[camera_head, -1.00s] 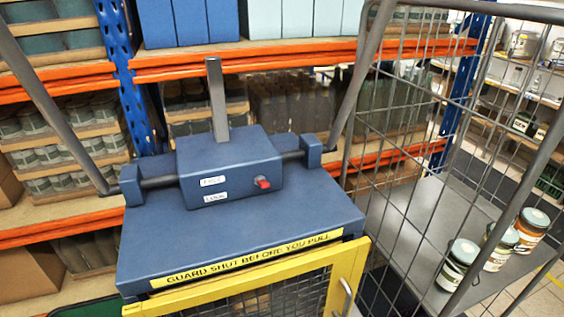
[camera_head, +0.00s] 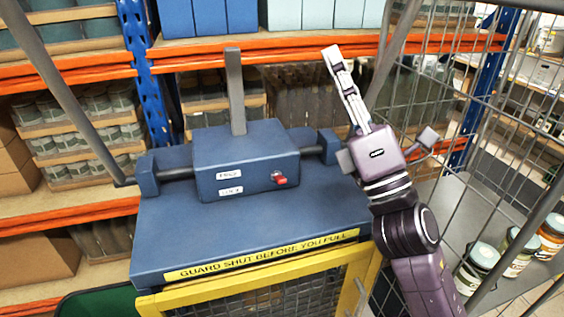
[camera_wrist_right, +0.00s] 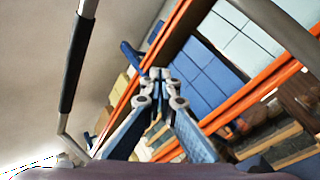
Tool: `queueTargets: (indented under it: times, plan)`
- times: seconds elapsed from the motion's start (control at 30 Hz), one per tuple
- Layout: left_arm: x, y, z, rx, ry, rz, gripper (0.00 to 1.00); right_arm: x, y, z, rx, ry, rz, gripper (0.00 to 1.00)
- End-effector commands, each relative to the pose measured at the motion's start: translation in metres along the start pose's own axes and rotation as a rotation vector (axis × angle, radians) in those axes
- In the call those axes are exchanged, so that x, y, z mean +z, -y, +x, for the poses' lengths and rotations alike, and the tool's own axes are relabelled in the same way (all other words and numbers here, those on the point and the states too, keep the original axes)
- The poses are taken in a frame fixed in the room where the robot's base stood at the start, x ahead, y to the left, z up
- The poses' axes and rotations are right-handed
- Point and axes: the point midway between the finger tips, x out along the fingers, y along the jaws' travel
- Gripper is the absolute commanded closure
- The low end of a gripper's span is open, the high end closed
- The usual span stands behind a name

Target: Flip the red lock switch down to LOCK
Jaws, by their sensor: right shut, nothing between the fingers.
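The small red switch (camera_head: 280,180) sticks out of the front face of the blue box (camera_head: 246,165), right of two white labels. The upper label (camera_head: 229,174) is hard to read; the lower one (camera_head: 230,190) seems to say LOCK. I cannot tell for sure whether the switch points up or down. My right gripper (camera_head: 333,54) is shut and empty. It is raised to the right of the box, fingers pointing up, apart from the switch. Its closed fingers (camera_wrist_right: 158,78) also show in the right wrist view, where the switch does not show. My left gripper is not in view.
An upright grey bar (camera_head: 235,95) stands behind the box, and grey side arms (camera_head: 62,95) rise beside it. A yellow-framed mesh guard (camera_head: 262,287) is below the blue top. A wire cage (camera_head: 480,130) with several jars (camera_head: 477,268) is at right.

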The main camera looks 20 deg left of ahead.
Motion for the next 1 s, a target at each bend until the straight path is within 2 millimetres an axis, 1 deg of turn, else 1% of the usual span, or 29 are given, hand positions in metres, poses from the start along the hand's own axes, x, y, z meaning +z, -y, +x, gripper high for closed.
queueTargets:
  times: [0.03,0.1,0.17,0.2,0.27,0.3,0.33,0.4,0.47,0.5,0.6,0.67,0.73,0.8,0.87,0.9,0.97,1.0]
  plan:
    - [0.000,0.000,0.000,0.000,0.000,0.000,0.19,-0.014,-0.028,0.016,0.095,-0.056,-0.102,1.00]
    - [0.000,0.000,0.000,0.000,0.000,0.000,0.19,-0.037,-0.062,0.030,0.224,-0.129,-0.245,1.00]
    - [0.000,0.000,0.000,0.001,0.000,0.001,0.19,-0.059,-0.088,0.037,0.336,-0.190,-0.369,1.00]
    - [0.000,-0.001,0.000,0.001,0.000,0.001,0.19,-0.074,-0.104,0.040,0.411,-0.229,-0.452,1.00]
    - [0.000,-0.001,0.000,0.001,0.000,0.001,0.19,-0.097,-0.125,0.040,0.526,-0.287,-0.577,1.00]
    - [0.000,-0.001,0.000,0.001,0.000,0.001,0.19,-0.113,-0.137,0.039,0.603,-0.325,-0.660,1.00]
    - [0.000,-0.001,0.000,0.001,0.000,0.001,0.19,-0.125,-0.144,0.037,0.661,-0.352,-0.722,1.00]
    - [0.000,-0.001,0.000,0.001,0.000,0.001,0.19,-0.152,-0.158,0.030,0.800,-0.417,-0.865,1.00]
    - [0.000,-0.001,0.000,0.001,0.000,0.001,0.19,-0.174,-0.165,0.021,0.920,-0.472,-0.985,1.00]
    - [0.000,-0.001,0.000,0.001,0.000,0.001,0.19,-0.188,-0.167,0.014,1.001,-0.510,-1.063,1.00]
    - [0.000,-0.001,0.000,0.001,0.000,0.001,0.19,-0.216,-0.163,-0.004,1.207,-0.605,-1.253,1.00]
    - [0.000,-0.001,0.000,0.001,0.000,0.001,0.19,-0.229,-0.155,-0.015,1.333,-0.665,-1.361,1.00]
    - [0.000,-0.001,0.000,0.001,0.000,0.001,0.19,-0.238,-0.141,-0.028,1.480,-0.740,-1.478,1.00]
    - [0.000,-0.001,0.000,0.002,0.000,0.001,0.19,-0.241,-0.124,-0.040,1.628,-0.822,-1.589,1.00]
    - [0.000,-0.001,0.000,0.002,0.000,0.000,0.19,-0.239,-0.107,-0.048,1.756,-0.898,-1.673,1.00]
    - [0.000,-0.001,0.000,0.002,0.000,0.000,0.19,-0.234,-0.096,-0.053,1.840,-0.953,-1.724,1.00]
    - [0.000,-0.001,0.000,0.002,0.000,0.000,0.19,-0.224,-0.078,-0.058,1.967,-1.042,-1.789,1.00]
    - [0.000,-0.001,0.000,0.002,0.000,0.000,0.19,-0.214,-0.067,-0.060,2.049,-1.105,-1.826,1.00]
